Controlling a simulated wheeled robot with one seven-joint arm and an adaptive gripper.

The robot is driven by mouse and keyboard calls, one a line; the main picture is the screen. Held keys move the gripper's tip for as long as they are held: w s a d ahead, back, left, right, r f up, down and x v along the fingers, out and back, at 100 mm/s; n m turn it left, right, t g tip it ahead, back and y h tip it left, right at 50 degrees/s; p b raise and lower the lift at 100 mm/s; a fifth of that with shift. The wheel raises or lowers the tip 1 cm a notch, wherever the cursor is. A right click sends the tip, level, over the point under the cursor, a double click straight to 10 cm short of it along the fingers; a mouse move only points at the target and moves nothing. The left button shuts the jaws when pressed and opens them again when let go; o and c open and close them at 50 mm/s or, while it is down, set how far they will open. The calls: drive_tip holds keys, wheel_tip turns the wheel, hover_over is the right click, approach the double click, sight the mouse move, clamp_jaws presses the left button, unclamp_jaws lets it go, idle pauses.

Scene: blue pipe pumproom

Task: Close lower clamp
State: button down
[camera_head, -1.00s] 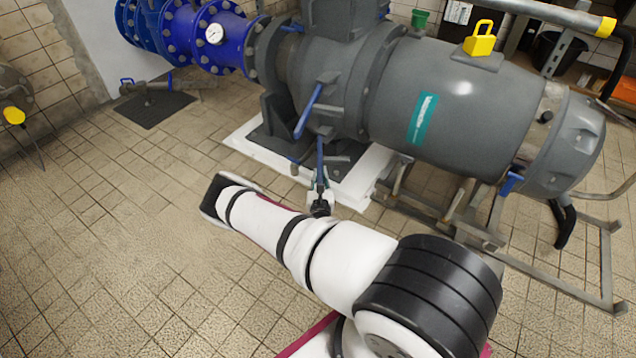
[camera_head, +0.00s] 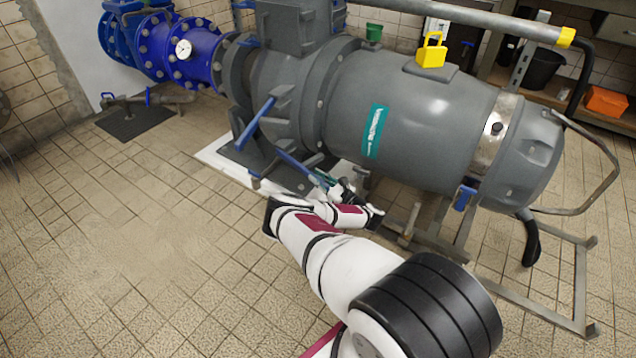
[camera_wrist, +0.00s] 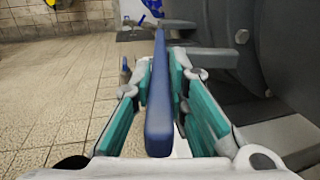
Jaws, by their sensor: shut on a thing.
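The lower clamp is a blue lever (camera_head: 297,165) low on the front of the grey pump housing (camera_head: 282,95). It slants down to the right toward my gripper (camera_head: 324,181). In the wrist view the blue lever (camera_wrist: 159,105) runs lengthwise between the green-lined fingers of my gripper (camera_wrist: 163,70), which is shut on it. My arm hides part of the floor around the lever's end. A second blue lever (camera_head: 256,122) stands higher and to the left, apart from my gripper.
The grey pump cylinder (camera_head: 425,110) is close behind my arm. A metal frame (camera_head: 560,310) stands on the floor at right. Blue pipes (camera_head: 170,48) with a gauge (camera_head: 183,49) are at upper left. The tiled floor at left is clear.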

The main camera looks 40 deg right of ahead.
drive_tip(key=shift+d+n+y, duration=0.3)
drive_tip(key=shift+d+y, duration=0.1)
drive_tip(key=shift+d, duration=0.1)
drive_tip(key=c, duration=1.6)
unclamp_jaws()
drive_tip(key=shift+w, duration=0.1)
drive_tip(key=shift+o, duration=0.2)
wheel_tip(320, 180, up, 10)
drive_tip(key=shift+c, duration=0.2)
